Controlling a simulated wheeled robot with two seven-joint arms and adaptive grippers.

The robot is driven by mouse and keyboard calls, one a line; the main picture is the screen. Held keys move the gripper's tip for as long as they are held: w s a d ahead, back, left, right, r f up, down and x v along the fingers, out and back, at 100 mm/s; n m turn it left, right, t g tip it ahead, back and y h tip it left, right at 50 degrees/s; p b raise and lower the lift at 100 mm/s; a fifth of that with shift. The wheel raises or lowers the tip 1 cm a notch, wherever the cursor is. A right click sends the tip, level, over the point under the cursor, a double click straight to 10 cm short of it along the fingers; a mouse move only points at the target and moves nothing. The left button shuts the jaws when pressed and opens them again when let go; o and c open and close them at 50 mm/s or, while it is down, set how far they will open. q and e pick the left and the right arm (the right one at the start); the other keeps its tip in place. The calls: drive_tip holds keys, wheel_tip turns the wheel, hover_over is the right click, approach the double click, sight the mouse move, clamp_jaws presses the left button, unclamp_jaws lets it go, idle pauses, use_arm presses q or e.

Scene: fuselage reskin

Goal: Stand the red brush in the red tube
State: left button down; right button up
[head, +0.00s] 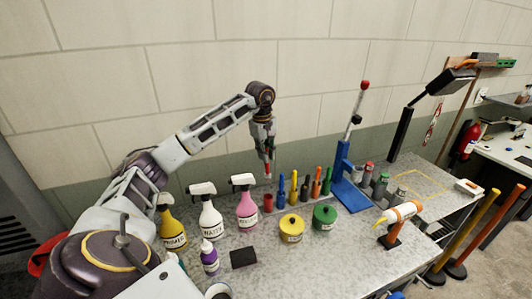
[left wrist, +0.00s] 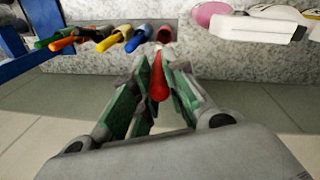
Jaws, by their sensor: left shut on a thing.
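My left gripper (head: 267,158) is shut on the red brush (left wrist: 159,80), which hangs tip down between the fingers. In the head view the brush's red part (head: 267,169) shows just below the fingertips. The red tube (head: 268,202) stands on the bench, below the brush, at the left end of a row of tubes. In the left wrist view the red tube (left wrist: 166,33) lies just beyond the brush, which partly overlaps it. The brush appears above the tube; I cannot tell exactly how well they line up. My right gripper is not in view.
Other tubes hold blue (head: 281,190), yellow (head: 293,185), orange and green brushes. Spray bottles (head: 247,208) stand left of the tubes. Yellow (head: 291,229) and green pots (head: 324,217) stand in front. A blue press (head: 347,175) is to the right.

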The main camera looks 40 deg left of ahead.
use_arm(q)
drive_tip(key=b, duration=0.2)
hover_over(266, 176)
drive_tip(key=shift+s+d+f, duration=0.1)
drive_tip(key=shift+s+f, duration=0.05)
drive_tip(key=shift+f, duration=2.05)
drive_tip(key=shift+f, duration=0.45)
idle(0.6)
drive_tip(key=shift+f+b, duration=0.8)
drive_tip(key=shift+f, duration=0.35)
idle(0.4)
drive_tip(key=shift+f+b, duration=0.9)
drive_tip(key=shift+f, duration=0.7)
idle(0.7)
drive_tip(key=c, duration=1.4)
unclamp_jaws()
